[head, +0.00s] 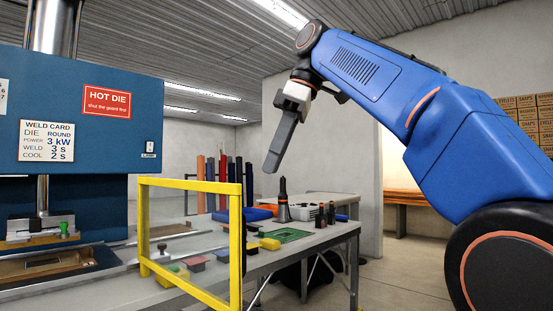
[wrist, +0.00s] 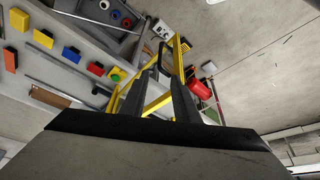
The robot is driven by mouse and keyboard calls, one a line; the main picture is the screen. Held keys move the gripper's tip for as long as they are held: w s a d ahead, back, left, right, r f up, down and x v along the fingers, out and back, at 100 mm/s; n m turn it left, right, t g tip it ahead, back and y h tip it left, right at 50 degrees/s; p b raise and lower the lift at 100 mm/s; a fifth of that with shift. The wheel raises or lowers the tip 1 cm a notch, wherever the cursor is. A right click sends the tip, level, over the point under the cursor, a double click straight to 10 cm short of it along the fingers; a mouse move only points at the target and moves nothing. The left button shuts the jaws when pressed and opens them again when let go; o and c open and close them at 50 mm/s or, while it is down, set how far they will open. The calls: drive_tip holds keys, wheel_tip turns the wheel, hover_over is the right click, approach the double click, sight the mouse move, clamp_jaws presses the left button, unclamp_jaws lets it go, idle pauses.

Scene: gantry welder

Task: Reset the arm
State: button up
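My blue arm reaches in from the right in the head view, bent at a raised elbow. My gripper (head: 271,168) hangs from its end, tilted downward, in the air above the far end of the workbench and right of the yellow guard frame (head: 236,245). In the head view it shows side-on, so its fingers overlap. In the wrist view my gripper (wrist: 163,76) shows two dark fingers apart, with yellow bars and floor visible between them. It is open, and I see nothing held in it.
The blue welder press (head: 80,125) with HOT DIE sign stands at left. The workbench (head: 330,237) carries a blue tray (head: 228,216), a green board (head: 285,236), a dark pointed tool (head: 283,205) and coloured blocks. A red object (wrist: 200,89) shows in the wrist view.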

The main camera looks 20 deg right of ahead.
drive_tip(key=s+d+f+m+t+h, duration=0.1)
drive_tip(key=s+d+f+m, duration=0.2)
drive_tip(key=f, duration=1.4)
drive_tip(key=s+d+f+m+t+h, duration=0.1)
drive_tip(key=s+d+f+m, duration=0.2)
drive_tip(key=f, duration=1.4)
drive_tip(key=s+d+f+m+h, duration=0.2)
drive_tip(key=s+f+m, duration=0.4)
drive_tip(key=s+f, duration=0.5)
wheel_tip(320, 180, down, 7)
drive_tip(key=shift+d+r+m+t, duration=0.15)
drive_tip(key=shift+d+m+t, duration=0.2)
drive_tip(key=shift+d, duration=0.35)
